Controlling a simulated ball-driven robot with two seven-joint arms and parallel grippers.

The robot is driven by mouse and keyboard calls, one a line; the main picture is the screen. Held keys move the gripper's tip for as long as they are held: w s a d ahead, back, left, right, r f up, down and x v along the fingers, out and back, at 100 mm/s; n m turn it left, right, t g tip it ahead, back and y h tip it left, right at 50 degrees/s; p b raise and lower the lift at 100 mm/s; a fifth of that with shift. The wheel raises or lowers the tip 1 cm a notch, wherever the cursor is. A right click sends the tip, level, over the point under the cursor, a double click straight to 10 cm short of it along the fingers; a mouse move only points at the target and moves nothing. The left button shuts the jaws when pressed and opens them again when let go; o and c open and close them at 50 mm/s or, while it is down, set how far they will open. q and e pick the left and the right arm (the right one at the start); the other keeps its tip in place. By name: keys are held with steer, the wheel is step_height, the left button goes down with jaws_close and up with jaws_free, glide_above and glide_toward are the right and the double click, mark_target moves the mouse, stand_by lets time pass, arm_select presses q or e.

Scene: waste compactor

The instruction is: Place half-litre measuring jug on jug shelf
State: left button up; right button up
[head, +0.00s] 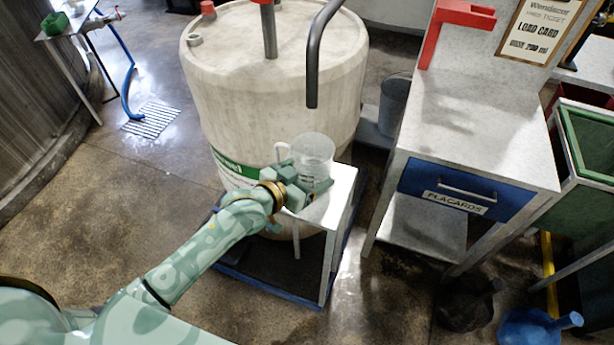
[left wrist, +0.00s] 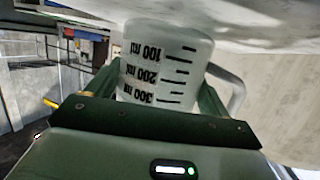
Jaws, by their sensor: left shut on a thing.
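The half-litre measuring jug (head: 314,152), clear with a handle on its left, is upright over the small pale jug shelf (head: 341,190) in front of the drum. My left gripper (head: 299,186) is shut on the jug from the near side. In the left wrist view the jug (left wrist: 160,62) stands between the fingers, its black millilitre marks upside down. Its base is at or very near a white surface at the picture's top; I cannot tell whether it touches. My right gripper is not in view.
A large pale drum (head: 230,75) stands right behind the shelf, with a bent dark pipe (head: 314,60) above. A bench with a blue placards drawer (head: 465,190) is to the right. A grey bucket (head: 394,103) sits between.

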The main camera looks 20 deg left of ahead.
arm_select(q)
steer(key=shift+r, duration=0.15)
steer(key=shift+s+a, duration=0.1)
steer(key=shift+f, duration=0.2)
steer(key=o, duration=1)
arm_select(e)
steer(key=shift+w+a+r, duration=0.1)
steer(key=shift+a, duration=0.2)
arm_select(q)
steer(key=shift+r, duration=0.15)
